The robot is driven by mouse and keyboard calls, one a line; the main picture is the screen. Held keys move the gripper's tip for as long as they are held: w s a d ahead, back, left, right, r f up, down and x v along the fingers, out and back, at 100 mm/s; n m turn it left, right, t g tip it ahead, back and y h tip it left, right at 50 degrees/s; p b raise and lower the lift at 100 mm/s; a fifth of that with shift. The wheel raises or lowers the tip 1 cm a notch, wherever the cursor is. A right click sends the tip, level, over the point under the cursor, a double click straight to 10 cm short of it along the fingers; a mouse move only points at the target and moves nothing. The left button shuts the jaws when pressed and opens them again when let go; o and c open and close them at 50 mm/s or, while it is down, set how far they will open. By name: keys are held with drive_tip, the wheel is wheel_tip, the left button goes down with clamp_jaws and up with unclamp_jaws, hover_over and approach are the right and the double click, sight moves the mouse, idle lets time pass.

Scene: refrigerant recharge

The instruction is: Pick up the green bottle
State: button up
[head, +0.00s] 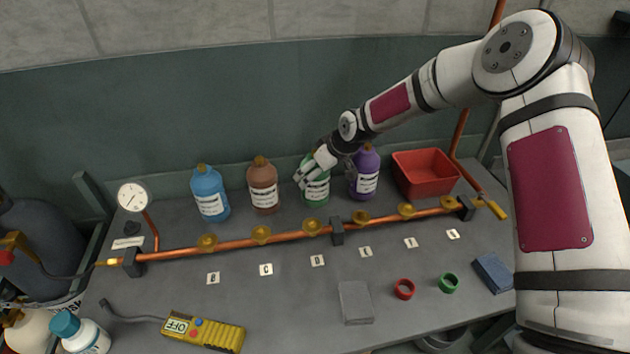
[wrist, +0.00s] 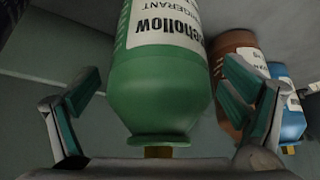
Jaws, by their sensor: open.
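The green bottle (head: 316,190) stands upright behind the copper pipe, between the brown and purple bottles, with a white label. My gripper (head: 306,176) is at its upper part in the head view and partly covers its top. In the wrist view the green bottle (wrist: 160,88) appears upside down, its neck end toward the gripper. The open gripper's fingers (wrist: 162,110) are on either side of it, with visible gaps between each finger and the bottle.
The blue bottle (head: 209,194) and brown bottle (head: 263,186) stand to the left. The purple bottle (head: 364,174) stands close on the right, with a red bin (head: 425,173) beyond it. The copper pipe (head: 290,238) with brass fittings runs in front.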

drive_tip(key=shift+w+a+f, duration=0.2)
drive_tip(key=shift+f, duration=0.25)
drive_tip(key=c, duration=1.7)
drive_tip(key=shift+w+r, duration=0.1)
drive_tip(key=shift+r, duration=0.05)
drive_tip(key=c, duration=0.3)
drive_tip(key=shift+r, duration=0.1)
drive_tip(key=shift+c, duration=0.2)
